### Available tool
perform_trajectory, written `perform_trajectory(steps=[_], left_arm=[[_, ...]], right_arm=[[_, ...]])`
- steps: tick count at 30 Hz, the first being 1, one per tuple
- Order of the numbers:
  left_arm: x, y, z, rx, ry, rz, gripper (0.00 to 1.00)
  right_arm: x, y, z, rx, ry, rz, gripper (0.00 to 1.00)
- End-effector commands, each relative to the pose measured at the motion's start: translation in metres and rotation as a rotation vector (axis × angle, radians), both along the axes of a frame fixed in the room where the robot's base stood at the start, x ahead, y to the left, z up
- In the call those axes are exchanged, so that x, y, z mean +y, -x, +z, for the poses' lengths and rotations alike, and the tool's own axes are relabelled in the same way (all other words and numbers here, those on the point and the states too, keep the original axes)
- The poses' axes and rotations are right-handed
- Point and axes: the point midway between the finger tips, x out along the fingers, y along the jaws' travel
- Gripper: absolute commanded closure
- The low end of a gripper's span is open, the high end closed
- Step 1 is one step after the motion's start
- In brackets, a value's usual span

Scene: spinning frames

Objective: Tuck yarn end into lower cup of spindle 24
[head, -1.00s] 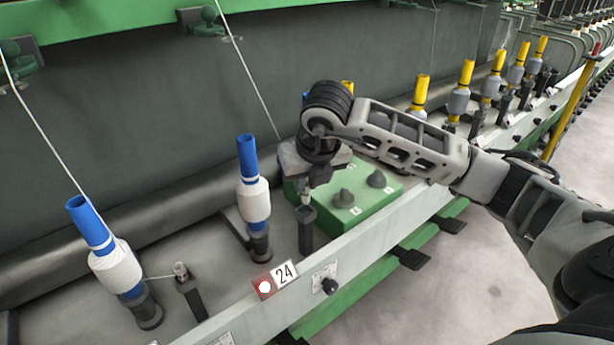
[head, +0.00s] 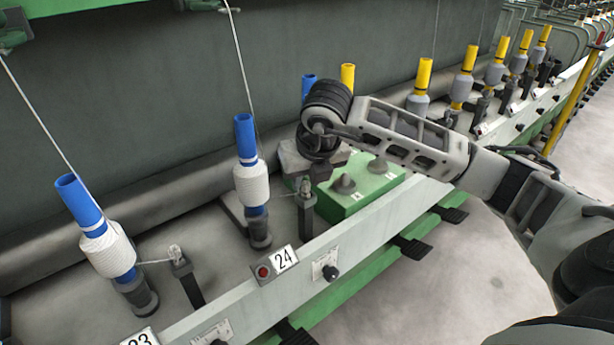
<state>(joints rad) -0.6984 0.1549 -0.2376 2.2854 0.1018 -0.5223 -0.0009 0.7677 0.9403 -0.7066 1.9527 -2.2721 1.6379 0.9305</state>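Spindle 24 (head: 252,185) carries a blue tube with a white yarn package and stands behind the number plate 24 (head: 284,258). A yarn (head: 240,60) comes down from above and meets its blue tube. A thin strand runs from the package to the small metal fitting on top of the dark post (head: 306,215) right of the spindle. I cannot tell if this post is the lower cup, nor see a loose yarn end. My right gripper (head: 318,152) is above and behind the post, apart from it; its fingers are too dark and hidden to read. My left gripper is out of view.
A green box (head: 358,196) with grey knobs sits right of the post. A neighbouring spindle (head: 106,250) with strand and post stands at left. Yellow-tubed spindles (head: 462,85) line the rail at right. The rail (head: 400,215) runs along the front.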

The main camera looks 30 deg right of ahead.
Motion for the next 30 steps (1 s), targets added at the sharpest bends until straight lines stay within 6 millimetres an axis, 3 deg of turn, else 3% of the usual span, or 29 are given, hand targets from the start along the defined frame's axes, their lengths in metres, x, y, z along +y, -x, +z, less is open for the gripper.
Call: perform_trajectory(steps=[10, 14, 30], left_arm=[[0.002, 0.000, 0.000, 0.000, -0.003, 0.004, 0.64], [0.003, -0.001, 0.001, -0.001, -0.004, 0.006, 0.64], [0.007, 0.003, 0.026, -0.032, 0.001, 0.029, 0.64]], right_arm=[[0.000, 0.000, 0.001, 0.000, 0.000, 0.000, 0.60], [0.001, 0.003, 0.011, -0.004, -0.001, 0.001, 0.60], [0.012, 0.049, 0.121, -0.006, 0.001, 0.000, 0.60]])
